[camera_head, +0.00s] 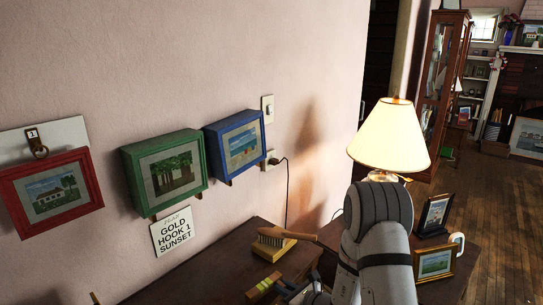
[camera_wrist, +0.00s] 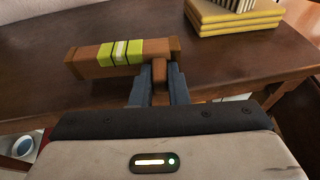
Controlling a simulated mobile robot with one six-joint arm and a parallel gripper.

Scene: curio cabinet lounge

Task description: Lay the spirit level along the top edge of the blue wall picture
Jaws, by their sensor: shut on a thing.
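The spirit level (camera_head: 264,288), a brown wooden bar with a yellow-green band and a pale vial, shows at the bottom of the head view and beyond my fingers in the wrist view (camera_wrist: 97,57). My gripper (camera_wrist: 160,88) is shut on a short brown grip piece that meets the level's right part. The level looks roughly crosswise to the fingers, over the dark wooden table; I cannot tell its exact height. The blue wall picture (camera_head: 210,147) hangs on the pink wall, well up and left of my gripper (camera_head: 305,290) in the head view. Its top edge is bare.
A green picture (camera_head: 133,181) and a red picture (camera_head: 85,195) hang left of the blue one. A lit lamp (camera_head: 390,135) and small framed photos (camera_head: 434,215) stand at right.

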